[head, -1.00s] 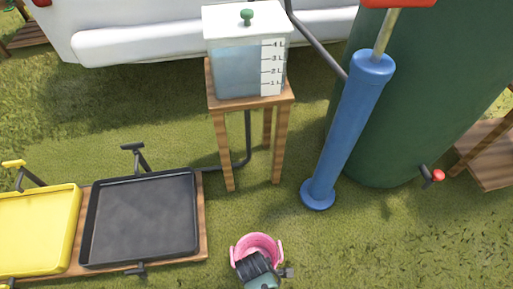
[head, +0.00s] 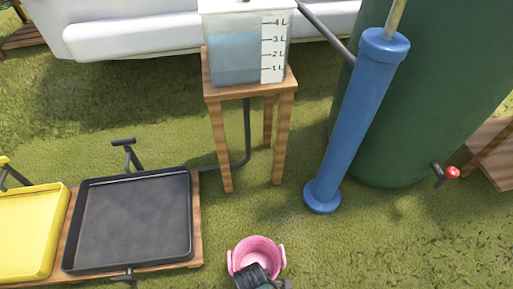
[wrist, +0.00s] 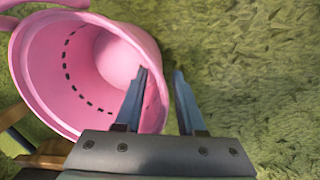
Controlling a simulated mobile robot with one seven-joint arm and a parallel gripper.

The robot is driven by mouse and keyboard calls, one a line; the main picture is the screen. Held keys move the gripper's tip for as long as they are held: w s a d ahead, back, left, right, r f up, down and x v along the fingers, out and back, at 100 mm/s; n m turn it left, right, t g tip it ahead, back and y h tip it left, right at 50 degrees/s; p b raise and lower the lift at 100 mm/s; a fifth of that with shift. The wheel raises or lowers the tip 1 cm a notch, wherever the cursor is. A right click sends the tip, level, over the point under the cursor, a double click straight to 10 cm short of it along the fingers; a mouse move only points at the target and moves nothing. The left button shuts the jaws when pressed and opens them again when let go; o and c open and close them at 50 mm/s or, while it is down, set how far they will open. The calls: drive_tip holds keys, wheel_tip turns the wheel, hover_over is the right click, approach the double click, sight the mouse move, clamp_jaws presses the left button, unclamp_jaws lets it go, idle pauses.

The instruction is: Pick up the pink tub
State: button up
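The pink tub (head: 257,246) stands on the grass at the bottom middle of the head view, with its open top showing. In the wrist view the tub (wrist: 50,60) fills the upper left, with a dashed dark line around its inner wall. My gripper (wrist: 160,72) is open, its two fingers apart. The left finger overlaps the tub's right side in the picture, and the right finger is over the grass beyond it. The tub's wall lies between the fingers in the picture; I cannot tell whether they touch it. In the head view my gripper covers the tub's near side.
A black tray (head: 130,222) and a yellow tray (head: 28,232) sit on a low wooden board at left. A measuring tank (head: 235,52) stands on a wooden stand (head: 226,150). A blue pump (head: 352,125) and a green barrel (head: 425,110) stand at right. Grass right of the tub is clear.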

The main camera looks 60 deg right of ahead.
clamp_jaws()
idle(1.4)
